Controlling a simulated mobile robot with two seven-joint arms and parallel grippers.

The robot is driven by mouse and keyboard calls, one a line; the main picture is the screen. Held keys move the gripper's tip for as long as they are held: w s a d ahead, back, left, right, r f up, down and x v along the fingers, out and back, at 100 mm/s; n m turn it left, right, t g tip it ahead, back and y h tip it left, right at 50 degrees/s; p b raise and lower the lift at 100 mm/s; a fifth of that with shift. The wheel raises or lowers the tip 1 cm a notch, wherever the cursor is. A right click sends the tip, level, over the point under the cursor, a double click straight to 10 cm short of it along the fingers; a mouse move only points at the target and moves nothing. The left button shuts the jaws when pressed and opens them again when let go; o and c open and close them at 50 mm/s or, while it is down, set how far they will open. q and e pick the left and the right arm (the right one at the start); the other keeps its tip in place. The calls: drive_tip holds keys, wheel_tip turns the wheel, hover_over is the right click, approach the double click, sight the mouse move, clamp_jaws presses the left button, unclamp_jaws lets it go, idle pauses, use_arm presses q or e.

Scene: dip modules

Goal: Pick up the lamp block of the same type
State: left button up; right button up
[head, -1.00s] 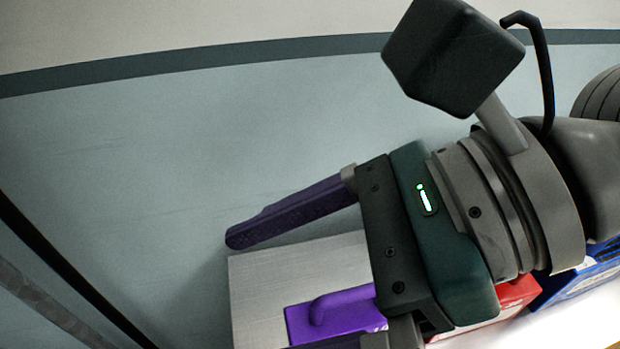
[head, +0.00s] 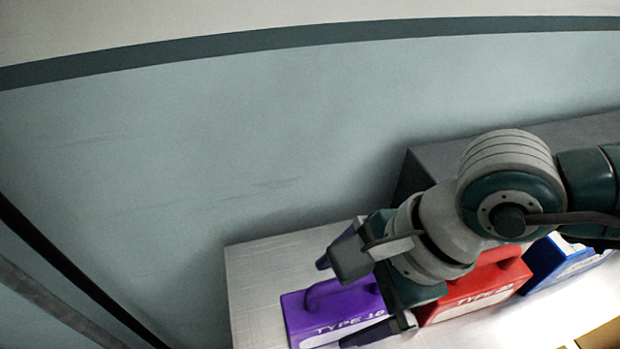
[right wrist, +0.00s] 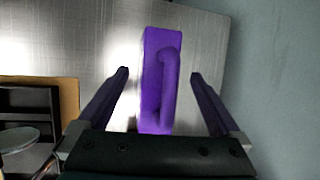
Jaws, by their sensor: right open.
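A purple block with a raised handle (head: 308,318) stands on the light table, its front label reading what looks like "TYPE 10". My right gripper (head: 337,301) is open, its fingers on either side of this block in the head view, and it hides part of the block's right side. In the right wrist view, the purple block (right wrist: 151,90) and its handle lie between the two spread fingers of the right gripper (right wrist: 160,74), with gaps on both sides. A red block (head: 478,291) labelled "TYPE" with a partly unreadable number stands to the right. My left gripper is not in view.
A blue block (head: 552,266) stands right of the red one, partly behind my right arm. The light table (head: 256,277) is bare at its left end. A dark grey box-like surface (head: 425,165) is behind the arm. A brown edge (head: 603,336) shows at lower right.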

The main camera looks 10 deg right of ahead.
drive_tip(key=shift+x, duration=0.75)
drive_tip(key=shift+s, duration=0.1)
drive_tip(key=shift+c, duration=0.2)
clamp_jaws()
